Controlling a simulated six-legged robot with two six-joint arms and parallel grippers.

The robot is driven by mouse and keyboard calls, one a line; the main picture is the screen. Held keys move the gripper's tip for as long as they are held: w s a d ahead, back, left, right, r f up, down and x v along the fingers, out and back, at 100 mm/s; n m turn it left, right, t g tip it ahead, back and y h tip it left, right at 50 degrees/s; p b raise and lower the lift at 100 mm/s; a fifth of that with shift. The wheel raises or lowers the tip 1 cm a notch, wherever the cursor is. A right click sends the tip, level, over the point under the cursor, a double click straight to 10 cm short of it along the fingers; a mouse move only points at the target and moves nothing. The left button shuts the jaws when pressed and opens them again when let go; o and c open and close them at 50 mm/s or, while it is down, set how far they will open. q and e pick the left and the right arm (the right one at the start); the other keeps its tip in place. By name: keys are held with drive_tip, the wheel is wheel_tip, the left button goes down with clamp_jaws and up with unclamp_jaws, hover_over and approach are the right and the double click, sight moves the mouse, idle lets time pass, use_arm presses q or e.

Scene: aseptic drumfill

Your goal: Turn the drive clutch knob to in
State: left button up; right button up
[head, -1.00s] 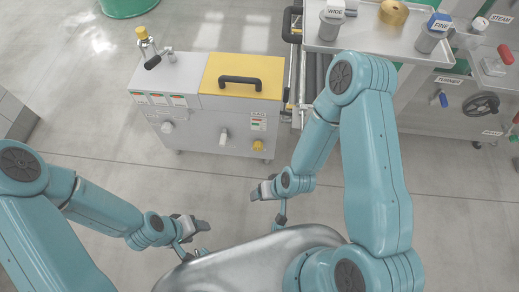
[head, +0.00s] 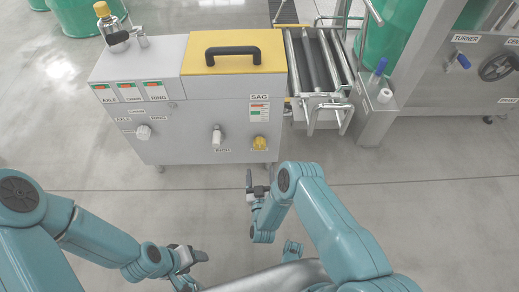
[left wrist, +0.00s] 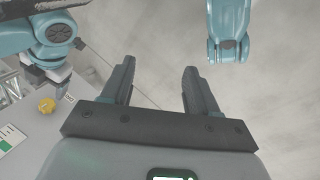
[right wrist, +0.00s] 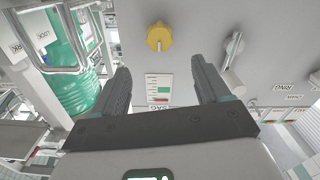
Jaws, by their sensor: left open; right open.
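No label reading "drive clutch" is legible, so I cannot tell which knob is meant. The grey cabinet's front (head: 190,155) carries a white knob (head: 143,131) at left, a white lever-like knob (head: 217,136) in the middle and a yellow knob (head: 260,143) at right. My right gripper (head: 256,188) is open and empty, below and in front of the yellow knob. In the right wrist view the yellow knob (right wrist: 160,37) lies beyond and between the fingertips, apart from them. My left gripper (head: 190,258) is open and empty, low and away from the cabinet.
The cabinet has a yellow lid (head: 235,62) with a black handle. A roller conveyor (head: 318,70) adjoins it at right. A post (head: 378,115) and a machine with a black handwheel (head: 497,67) stand further right. The floor before the cabinet is clear.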

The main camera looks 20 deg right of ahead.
sight(260, 147)
drive_tip(key=b+x, duration=0.4)
drive_tip(key=x, duration=0.7)
drive_tip(key=shift+d+f, duration=0.1)
drive_tip(key=shift+f, duration=0.1)
drive_tip(key=shift+x, duration=0.8)
drive_tip(key=shift+r, duration=0.15)
drive_tip(key=c, duration=1)
